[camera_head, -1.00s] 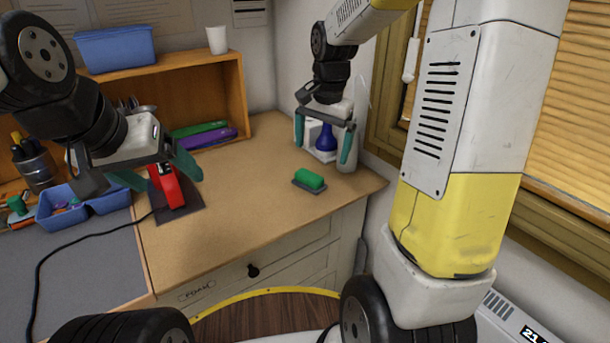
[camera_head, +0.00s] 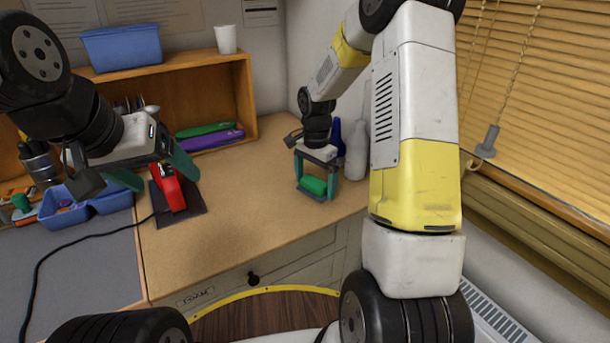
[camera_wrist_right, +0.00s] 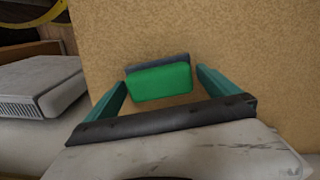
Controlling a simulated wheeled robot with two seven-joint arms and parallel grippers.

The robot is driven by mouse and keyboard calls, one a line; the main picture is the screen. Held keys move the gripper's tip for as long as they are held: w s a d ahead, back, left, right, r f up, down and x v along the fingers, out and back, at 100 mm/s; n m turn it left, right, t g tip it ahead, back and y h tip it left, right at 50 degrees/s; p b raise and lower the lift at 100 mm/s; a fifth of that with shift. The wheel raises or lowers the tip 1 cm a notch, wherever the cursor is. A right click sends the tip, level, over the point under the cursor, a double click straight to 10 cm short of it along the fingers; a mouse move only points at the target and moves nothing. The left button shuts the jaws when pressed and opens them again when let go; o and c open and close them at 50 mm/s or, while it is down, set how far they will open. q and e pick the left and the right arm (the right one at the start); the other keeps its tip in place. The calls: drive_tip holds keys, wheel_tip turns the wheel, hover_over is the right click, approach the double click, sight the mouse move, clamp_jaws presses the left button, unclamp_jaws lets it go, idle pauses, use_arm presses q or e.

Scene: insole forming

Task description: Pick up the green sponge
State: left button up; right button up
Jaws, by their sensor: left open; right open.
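The green sponge (camera_head: 313,186) lies on its dark base on the wooden worktop, near the right end. It also shows in the right wrist view (camera_wrist_right: 158,81), with the dark base (camera_wrist_right: 156,61) along its upper edge. My right gripper (camera_head: 317,188) is open with its teal fingers on either side of the sponge; in the right wrist view the fingers (camera_wrist_right: 160,88) stand apart from the sponge with gaps on both sides. I cannot tell the exact height of the fingertips. My left gripper (camera_head: 155,170) is open and empty, above the worktop near a red tool.
The red tool (camera_head: 168,187) rests on a dark pad (camera_head: 193,206). A white bottle (camera_head: 356,152) and a blue bottle (camera_head: 336,137) stand just behind my right gripper. A blue bin (camera_head: 112,203) sits at left. The worktop's middle (camera_head: 245,205) is clear.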

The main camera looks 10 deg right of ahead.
sight(313, 182)
drive_tip(key=shift+f, duration=0.15)
drive_tip(key=shift+c, duration=0.2)
drive_tip(key=c, duration=1)
drive_tip(key=shift+c, duration=0.2)
drive_tip(key=shift+r, duration=0.55)
drive_tip(key=r, duration=0.2)
drive_tip(key=shift+s+a+r, duration=0.25)
drive_tip(key=shift+a+r, duration=0.1)
drive_tip(key=shift+a, duration=0.05)
drive_tip(key=s+a, duration=0.3)
drive_tip(key=a, duration=0.1)
drive_tip(key=s+a+r, duration=0.1)
drive_tip(key=s+a, duration=0.2)
drive_tip(key=a, duration=0.1)
drive_tip(key=s+a, duration=0.3)
drive_tip(key=a, duration=0.1)
drive_tip(key=shift+r, duration=0.15)
